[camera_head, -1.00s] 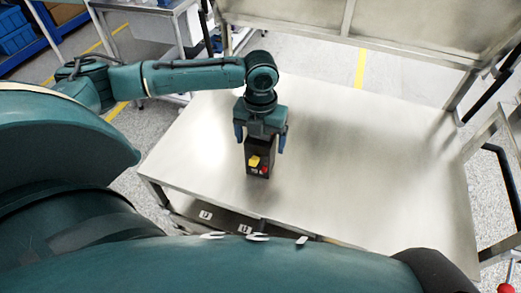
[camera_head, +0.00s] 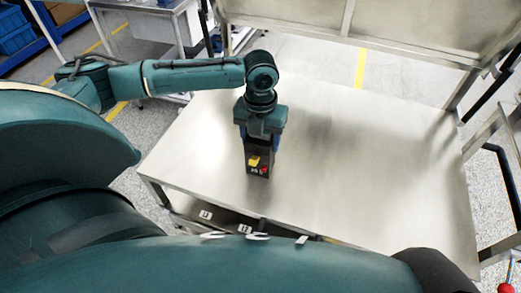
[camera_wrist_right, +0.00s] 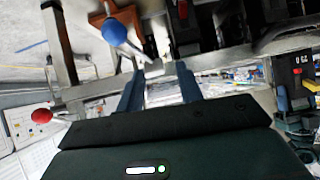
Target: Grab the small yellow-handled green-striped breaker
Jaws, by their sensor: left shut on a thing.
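The breaker (camera_head: 259,160) is a small black box with a yellow handle and a red button on its front. It is upright on the bare metal table. No green stripe can be made out. My left gripper (camera_head: 260,137) comes down from above and is shut on the breaker's upper part.
The metal table (camera_head: 350,160) is otherwise clear, with wide free room right of the breaker. A raised metal panel (camera_head: 400,32) stands along its back edge. A red-knobbed lever (camera_wrist_right: 42,115) and a blue-knobbed lever (camera_wrist_right: 114,32) show in the right wrist view.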

